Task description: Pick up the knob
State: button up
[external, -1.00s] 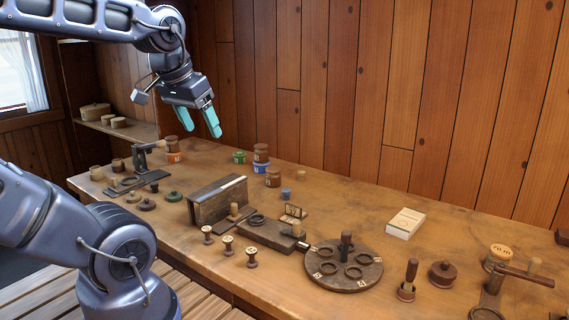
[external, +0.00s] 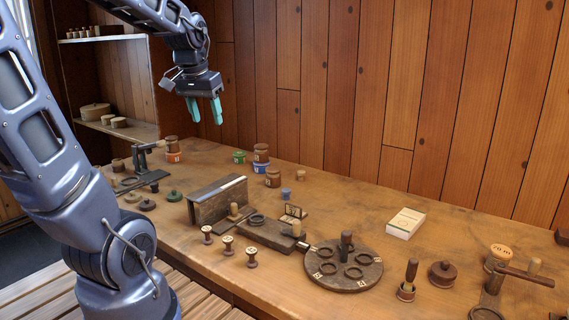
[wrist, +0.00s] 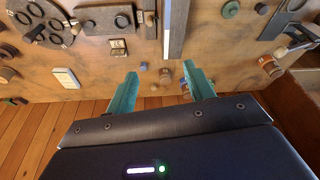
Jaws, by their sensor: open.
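My gripper (external: 206,117) is open and empty, high above the back of the workbench, with its teal fingers pointing down. In the wrist view my gripper (wrist: 161,78) has its fingers spread above the bench's back part. Several low, round knob-like pieces lie at the bench's left: a green one (external: 174,195), a dark one (external: 147,205) and an olive one (external: 133,197). The green one also shows in the wrist view (wrist: 231,10). A reddish-brown round piece with a knobbed top (external: 441,273) stands at the right. I cannot tell which is the knob. None touches my gripper.
Stacked jars (external: 261,158) and a small blue cup (external: 286,193) stand at the back. A dark raised block (external: 217,200), a round ringed stand (external: 343,270) and several spools (external: 228,243) fill the middle. A white box (external: 405,223) lies right. The plank wall is close behind.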

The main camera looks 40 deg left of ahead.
jog(key=w+a+f+n+g, duration=0.1)
jog(key=w+a+f, duration=0.15)
jog(key=a, duration=0.25)
jog(key=w+a+f+n, duration=0.1)
jog(key=w+a, duration=0.2)
jog(key=a, duration=0.2)
jog(key=n+g, duration=0.2)
jog(key=n, duration=0.2)
send_over(154, 183)
jog(key=shift+h, duration=0.4)
notch_tip(154, 183, down, 18)
jog(key=shift+s+f, duration=0.1)
jog(key=shift+f, duration=5.1)
jog(key=c, duration=1)
